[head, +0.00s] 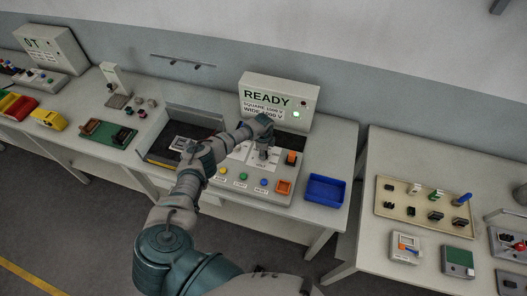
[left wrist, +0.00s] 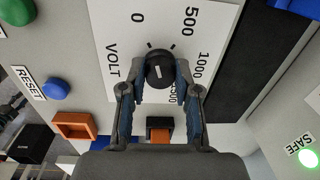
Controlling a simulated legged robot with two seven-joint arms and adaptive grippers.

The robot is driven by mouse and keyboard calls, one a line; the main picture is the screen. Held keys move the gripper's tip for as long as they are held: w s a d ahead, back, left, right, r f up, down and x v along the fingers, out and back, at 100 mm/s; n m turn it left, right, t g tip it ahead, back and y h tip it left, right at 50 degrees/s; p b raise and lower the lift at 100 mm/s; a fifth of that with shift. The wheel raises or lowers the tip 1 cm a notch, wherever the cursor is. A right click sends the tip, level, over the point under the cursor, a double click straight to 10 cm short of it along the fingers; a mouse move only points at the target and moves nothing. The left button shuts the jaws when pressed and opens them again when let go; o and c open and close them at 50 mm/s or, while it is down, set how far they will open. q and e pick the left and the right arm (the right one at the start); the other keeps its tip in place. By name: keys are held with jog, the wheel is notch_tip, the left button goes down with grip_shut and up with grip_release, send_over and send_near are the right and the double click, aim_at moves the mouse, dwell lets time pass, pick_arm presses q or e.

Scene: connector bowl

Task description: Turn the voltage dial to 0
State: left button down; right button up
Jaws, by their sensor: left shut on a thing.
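The voltage dial (left wrist: 160,70) is a round black knob on a white VOLT plate (left wrist: 117,70) in the left wrist view. The plate is marked 0, 500, 1000 and a partly covered 1500. A small pale mark shows on the knob, but I cannot tell which number it points to. My left gripper (left wrist: 157,85) is shut on the dial, one fingertip on each side. In the head view my left gripper (head: 263,146) reaches down onto the control panel (head: 272,190) and hides the dial. My right gripper is not in view.
A display box (head: 278,100) reading READY with a lit green lamp stands behind the panel. A blue RESET button (left wrist: 55,90) and an orange square piece (left wrist: 75,126) sit near the dial. A blue bin (head: 325,190) stands right of the panel.

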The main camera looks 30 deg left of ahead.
pick_arm(q)
jog(key=shift+s+d+f+n, duration=0.1)
jog(key=shift+f+n, duration=0.05)
jog(key=shift+n, duration=0.45)
jog(key=shift+s+d+f+n, duration=0.1)
jog(key=shift+n, duration=0.5)
jog(key=c, duration=0.8)
grip_release()
jog(key=shift+w, duration=0.1)
jog(key=shift+w+a, duration=0.1)
jog(key=shift+w, duration=0.05)
jog(key=shift+r, duration=0.2)
notch_tip(320, 180, up, 12)
jog(key=shift+f, duration=0.25)
